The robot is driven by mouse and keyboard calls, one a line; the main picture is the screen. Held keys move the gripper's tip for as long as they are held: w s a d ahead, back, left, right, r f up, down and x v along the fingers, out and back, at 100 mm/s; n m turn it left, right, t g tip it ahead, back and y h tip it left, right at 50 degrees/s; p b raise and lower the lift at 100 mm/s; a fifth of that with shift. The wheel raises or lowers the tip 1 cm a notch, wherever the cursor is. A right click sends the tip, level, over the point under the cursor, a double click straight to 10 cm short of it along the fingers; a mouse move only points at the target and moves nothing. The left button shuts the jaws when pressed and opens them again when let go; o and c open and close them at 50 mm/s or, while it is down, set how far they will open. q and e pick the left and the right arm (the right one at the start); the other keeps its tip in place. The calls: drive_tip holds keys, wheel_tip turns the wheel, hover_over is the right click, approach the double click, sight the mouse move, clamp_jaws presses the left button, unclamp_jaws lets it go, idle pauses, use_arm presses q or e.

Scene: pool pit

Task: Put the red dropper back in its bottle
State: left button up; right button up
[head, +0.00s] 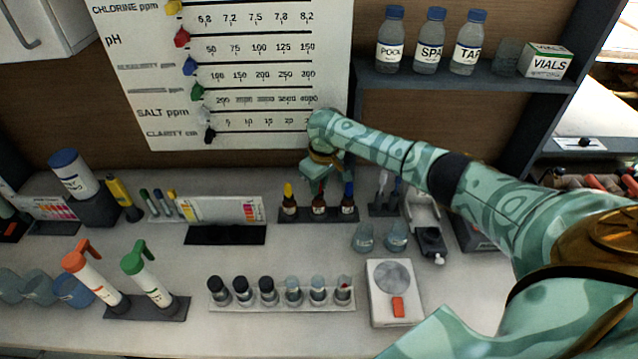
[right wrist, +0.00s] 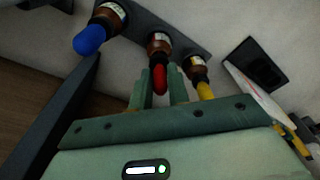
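The red dropper (right wrist: 160,79) shows in the right wrist view between the two fingers of my right gripper (right wrist: 161,86). In the head view my right gripper (head: 318,184) points down over this bottle (head: 319,207) and hides most of the dropper. The bottle stands upright in a dark rack (head: 300,217). My left gripper is not in view.
A yellow-topped bottle (head: 289,200) and a blue-topped bottle (head: 348,200) flank the middle one closely. Glass cups (head: 363,238), a vial row (head: 268,290) and a scale (head: 393,275) stand nearer. A chart board (head: 245,135) rises behind. Bare counter lies before the rack.

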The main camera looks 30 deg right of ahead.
drive_tip(key=shift+f, duration=0.6)
idle(0.4)
drive_tip(key=o, duration=0.7)
drive_tip(key=shift+c, duration=0.2)
wheel_tip(320, 180, up, 7)
drive_tip(key=p, duration=0.8)
drive_tip(key=shift+r, duration=0.1)
